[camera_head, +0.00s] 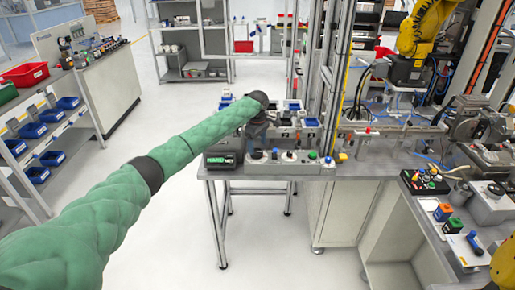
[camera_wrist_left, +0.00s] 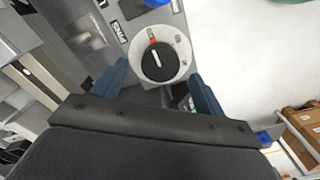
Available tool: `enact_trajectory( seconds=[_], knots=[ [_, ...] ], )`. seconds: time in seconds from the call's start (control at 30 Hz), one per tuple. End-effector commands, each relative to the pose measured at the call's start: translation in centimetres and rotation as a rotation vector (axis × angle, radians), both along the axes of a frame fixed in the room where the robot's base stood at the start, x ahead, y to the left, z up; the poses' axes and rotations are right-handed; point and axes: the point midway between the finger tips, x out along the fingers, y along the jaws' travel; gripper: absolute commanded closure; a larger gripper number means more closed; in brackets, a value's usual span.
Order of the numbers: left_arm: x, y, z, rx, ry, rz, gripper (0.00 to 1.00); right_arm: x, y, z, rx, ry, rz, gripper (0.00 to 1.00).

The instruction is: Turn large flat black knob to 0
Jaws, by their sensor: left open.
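The large flat black knob (camera_wrist_left: 157,62) shows in the left wrist view on a round pale dial plate with a red mark at its edge. Its white pointer line tilts slightly, with its upper end towards the red mark. The dial lettering is too small to read. My left gripper (camera_wrist_left: 158,72) is open, its two blue fingers apart on either side of the dial. I cannot tell whether they touch it. In the head view my left gripper (camera_head: 257,132) is dark and small, above the grey control panel (camera_head: 250,168). My right gripper is out of view.
A blue button (camera_wrist_left: 155,3) sits beside the dial. Machinery (camera_head: 480,120) fills the right. The floor left of the table is clear.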

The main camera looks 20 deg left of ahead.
Motion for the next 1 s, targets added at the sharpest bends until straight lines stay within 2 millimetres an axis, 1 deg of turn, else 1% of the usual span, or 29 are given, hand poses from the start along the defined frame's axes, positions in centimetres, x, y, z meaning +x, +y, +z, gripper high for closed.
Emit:
enact_trajectory(
  seconds=[0.2,0.3,0.43,0.63,0.67,0.7,0.87,0.9,1.0],
  knots=[
    [0.0,0.0,-2.4,0.0,0.001,-0.001,0.28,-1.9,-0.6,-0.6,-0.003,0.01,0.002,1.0],
    [-0.1,0.0,-3.0,0.0,0.001,-0.002,0.28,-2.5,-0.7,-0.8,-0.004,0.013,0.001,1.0],
    [0.0,0.0,-3.4,0.0,-0.001,-0.002,0.28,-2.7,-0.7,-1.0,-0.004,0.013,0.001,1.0],
    [0.0,0.0,-3.4,0.0,0.0,-0.002,0.28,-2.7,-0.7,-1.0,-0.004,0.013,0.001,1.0],
    [0.0,0.0,-3.4,0.0,0.0,-0.002,0.32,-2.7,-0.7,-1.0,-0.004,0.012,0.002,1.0],
    [0.0,0.0,-3.4,0.0,0.0,-0.002,0.4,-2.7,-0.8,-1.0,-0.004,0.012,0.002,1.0],
    [0.0,0.0,-3.4,0.0,0.0,-0.002,0.71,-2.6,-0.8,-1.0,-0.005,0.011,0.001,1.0],
    [0.0,0.0,-3.4,0.0,0.0,-0.002,0.73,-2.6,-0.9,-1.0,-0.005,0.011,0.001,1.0],
    [0.0,0.0,-3.4,0.0,0.0,-0.004,0.73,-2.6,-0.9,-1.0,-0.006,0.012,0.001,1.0]
  ],
)
